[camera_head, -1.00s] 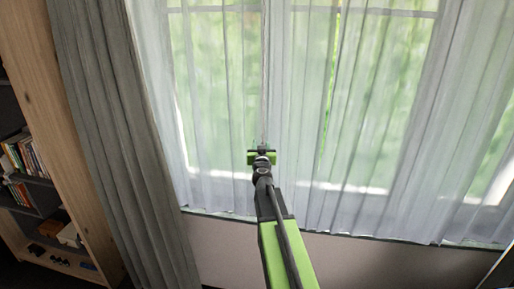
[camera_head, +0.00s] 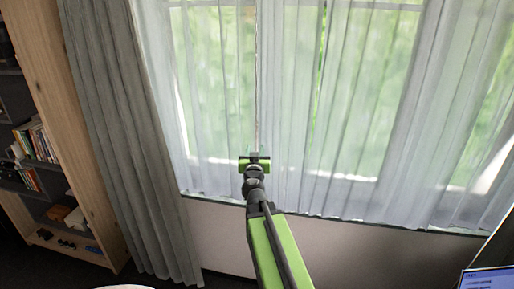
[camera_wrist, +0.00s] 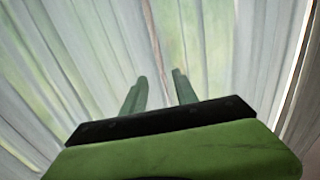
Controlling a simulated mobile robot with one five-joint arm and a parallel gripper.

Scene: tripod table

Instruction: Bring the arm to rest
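My gripper (camera_head: 254,163) is at the end of my green and black arm, stretched out ahead in front of the window curtains. In the wrist view, the two dark green fingers of my gripper (camera_wrist: 159,77) stand apart with an empty gap between them. Only curtain shows behind them. My gripper is open and holds nothing. No object touches it in either view.
Sheer white curtains (camera_head: 365,110) hang across the window, with a grey curtain (camera_head: 125,140) to the left. A wooden bookshelf (camera_head: 75,150) stands at far left. A lit screen (camera_head: 490,279) shows at lower right. A white rounded edge (camera_head: 125,287) shows at bottom left.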

